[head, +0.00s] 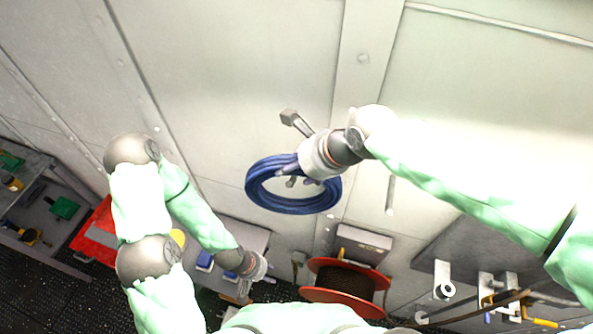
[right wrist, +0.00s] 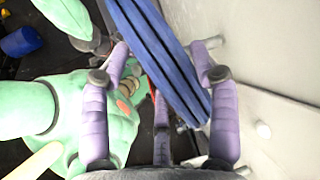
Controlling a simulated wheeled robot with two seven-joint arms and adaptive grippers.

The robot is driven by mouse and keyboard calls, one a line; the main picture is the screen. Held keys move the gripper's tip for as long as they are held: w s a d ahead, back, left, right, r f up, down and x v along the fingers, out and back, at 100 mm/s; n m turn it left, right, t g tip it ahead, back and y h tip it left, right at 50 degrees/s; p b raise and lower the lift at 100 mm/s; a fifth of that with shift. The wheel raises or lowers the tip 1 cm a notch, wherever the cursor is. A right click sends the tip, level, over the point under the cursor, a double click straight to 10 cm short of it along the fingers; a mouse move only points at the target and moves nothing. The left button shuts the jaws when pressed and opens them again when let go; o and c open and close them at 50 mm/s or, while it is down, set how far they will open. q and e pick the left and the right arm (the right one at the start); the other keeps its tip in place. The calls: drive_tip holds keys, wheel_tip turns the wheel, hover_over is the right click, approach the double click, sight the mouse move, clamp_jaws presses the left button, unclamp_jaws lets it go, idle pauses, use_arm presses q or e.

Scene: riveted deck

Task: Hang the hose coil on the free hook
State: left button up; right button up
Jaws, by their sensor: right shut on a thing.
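The blue hose coil (head: 262,197) hangs in front of the pale wall in the head view. My right gripper (head: 306,178) is shut on its upper edge. In the right wrist view the coil (right wrist: 160,55) runs between the purple fingers of that gripper (right wrist: 162,62). A grey hook (head: 296,122) with a square end sticks out from the wall just above the gripper, apart from the coil. A second slim peg (head: 390,196) is on the wall to the right. My left gripper (head: 257,286) is low, below the coil, with its fingers apart and nothing between them.
A cable reel with red flanges (head: 345,297) stands below the coil. A red box (head: 95,235) and a shelf with green items (head: 35,215) are at the left. A dark panel (head: 455,250) with fittings is at the lower right. The wall around the hook is clear.

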drive_tip(key=shift+w+d, duration=0.15)
drive_tip(key=shift+w, duration=0.3)
drive_tip(key=shift+w+d+f+b, duration=0.1)
drive_tip(key=shift+w+f+b, duration=0.2)
drive_tip(key=shift+f+b, duration=0.25)
drive_tip(key=shift+w+d+f+b, duration=0.1)
drive_tip(key=shift+w+f+b, duration=0.25)
drive_tip(key=shift+f, duration=0.4)
drive_tip(key=o, duration=1.7)
drive_tip(key=shift+o, duration=0.4)
drive_tip(key=shift+s, duration=0.1)
drive_tip(key=shift+f, duration=0.15)
drive_tip(key=v, duration=1.2)
